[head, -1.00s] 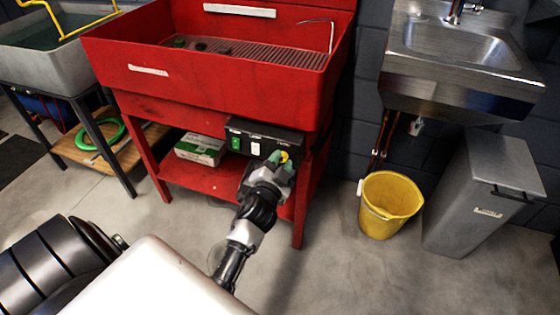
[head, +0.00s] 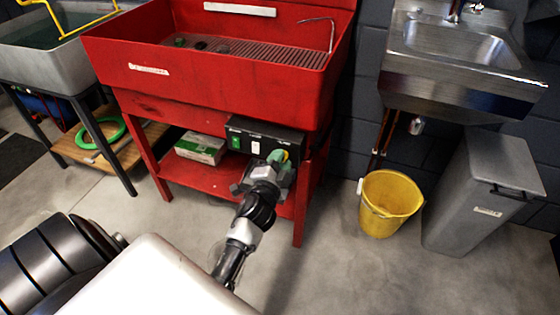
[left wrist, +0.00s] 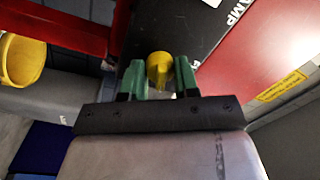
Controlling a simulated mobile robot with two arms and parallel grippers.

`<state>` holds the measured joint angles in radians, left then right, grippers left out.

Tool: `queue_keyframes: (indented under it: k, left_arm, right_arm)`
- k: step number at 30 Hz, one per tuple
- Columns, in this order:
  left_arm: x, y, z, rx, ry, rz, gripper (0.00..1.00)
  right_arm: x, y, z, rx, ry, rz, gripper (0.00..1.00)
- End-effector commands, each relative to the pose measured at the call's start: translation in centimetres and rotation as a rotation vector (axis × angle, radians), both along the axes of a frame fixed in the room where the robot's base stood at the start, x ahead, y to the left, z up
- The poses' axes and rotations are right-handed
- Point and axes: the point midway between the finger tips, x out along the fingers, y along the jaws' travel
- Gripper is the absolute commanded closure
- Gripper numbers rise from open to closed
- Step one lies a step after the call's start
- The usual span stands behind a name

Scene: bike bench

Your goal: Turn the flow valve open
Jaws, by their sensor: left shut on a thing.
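The flow valve is a yellow knob (head: 286,155) on the front of a black control box (head: 262,138) under the red wash basin. In the left wrist view the yellow knob (left wrist: 160,70) sits between two green fingers. My left gripper (head: 279,159) is at the box's right end, shut on the knob, and hides part of it in the head view. The left gripper (left wrist: 160,78) also shows in the left wrist view, one finger on each side of the knob. My right gripper is not in view.
The box also carries a green switch (head: 235,142). A green and white carton (head: 202,149) lies on the red lower shelf. A red leg (head: 300,208) stands close to my arm.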

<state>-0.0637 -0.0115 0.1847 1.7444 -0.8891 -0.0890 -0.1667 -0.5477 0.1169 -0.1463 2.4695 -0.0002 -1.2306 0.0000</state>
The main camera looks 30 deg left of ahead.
Motion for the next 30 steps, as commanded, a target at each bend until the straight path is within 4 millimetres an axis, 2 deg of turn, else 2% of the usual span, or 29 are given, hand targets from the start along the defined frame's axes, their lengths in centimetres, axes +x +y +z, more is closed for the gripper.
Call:
queue_keyframes:
  k: [2,3,7,15,19,30]
  left_arm:
    - [0.0,-0.1,0.0,-0.001,-0.001,-0.002,0.93]
    - [0.0,-0.1,0.0,-0.001,-0.001,-0.002,0.65]
    - [0.0,-0.1,0.0,-0.001,-0.001,-0.002,0.45]
    - [-0.1,0.0,0.0,-0.002,-0.001,-0.001,0.44]
    - [-0.9,-0.3,-0.1,-0.003,0.0,-0.001,0.44]
    - [-7.8,-2.0,-0.6,-0.003,0.001,0.0,0.44]
  right_arm:
    - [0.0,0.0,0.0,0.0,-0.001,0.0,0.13]
    - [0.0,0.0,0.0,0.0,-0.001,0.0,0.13]
    - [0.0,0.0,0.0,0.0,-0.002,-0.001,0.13]
    - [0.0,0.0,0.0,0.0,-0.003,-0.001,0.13]
    - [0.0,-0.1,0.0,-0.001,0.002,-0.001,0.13]
    - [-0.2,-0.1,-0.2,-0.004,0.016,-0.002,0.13]
